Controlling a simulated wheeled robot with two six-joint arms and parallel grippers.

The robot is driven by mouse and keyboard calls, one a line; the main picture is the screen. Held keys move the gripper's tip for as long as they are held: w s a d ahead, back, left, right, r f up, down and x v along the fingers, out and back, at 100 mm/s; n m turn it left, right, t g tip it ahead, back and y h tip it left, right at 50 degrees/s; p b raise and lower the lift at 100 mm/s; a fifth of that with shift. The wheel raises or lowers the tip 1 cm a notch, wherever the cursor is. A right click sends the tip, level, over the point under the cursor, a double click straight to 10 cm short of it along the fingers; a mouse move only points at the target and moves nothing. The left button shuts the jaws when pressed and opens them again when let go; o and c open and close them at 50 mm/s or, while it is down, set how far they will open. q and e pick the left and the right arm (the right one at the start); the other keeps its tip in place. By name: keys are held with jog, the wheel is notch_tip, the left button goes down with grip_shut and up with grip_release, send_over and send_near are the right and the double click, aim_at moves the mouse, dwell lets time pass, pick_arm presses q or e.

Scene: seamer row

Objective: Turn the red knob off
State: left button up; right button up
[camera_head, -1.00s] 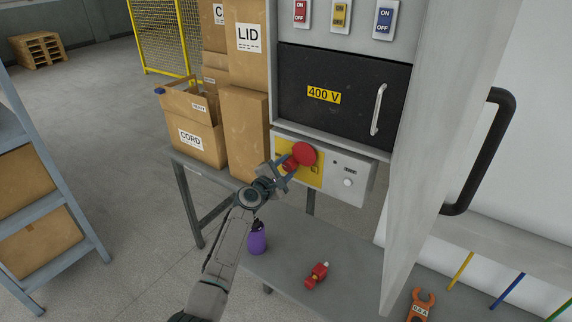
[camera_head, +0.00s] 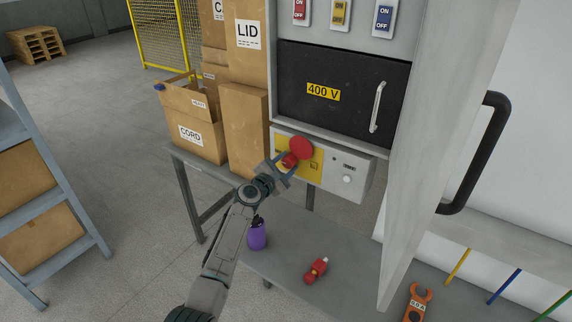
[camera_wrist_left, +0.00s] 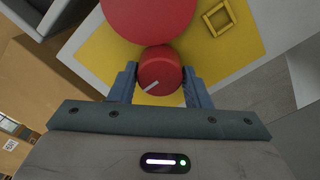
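The red knob (camera_head: 289,160) sits on the yellow plate (camera_head: 316,156) of a grey control box under the black 400 V door. In the left wrist view the knob (camera_wrist_left: 160,68) is a short red cylinder with a slanted white mark on its face. My left gripper (camera_head: 283,165) is at the knob, one finger on each side. In the wrist view its fingers (camera_wrist_left: 160,82) appear to press against the knob's sides. A larger red mushroom button (camera_head: 301,148) is just above the knob, and its disc (camera_wrist_left: 150,15) fills the top of the wrist view. My right gripper is not in view.
A white dial (camera_head: 347,180) is at the box's right. An open cabinet door (camera_head: 440,150) with a black handle stands at the right. Cardboard boxes (camera_head: 243,130) stand at the left.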

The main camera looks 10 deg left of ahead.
pick_arm(q)
jog(key=o, duration=0.3)
jog(key=shift+s, duration=0.1)
jog(key=v, duration=1)
jog(key=shift+s, duration=0.3)
jog(key=shift+a, duration=0.15)
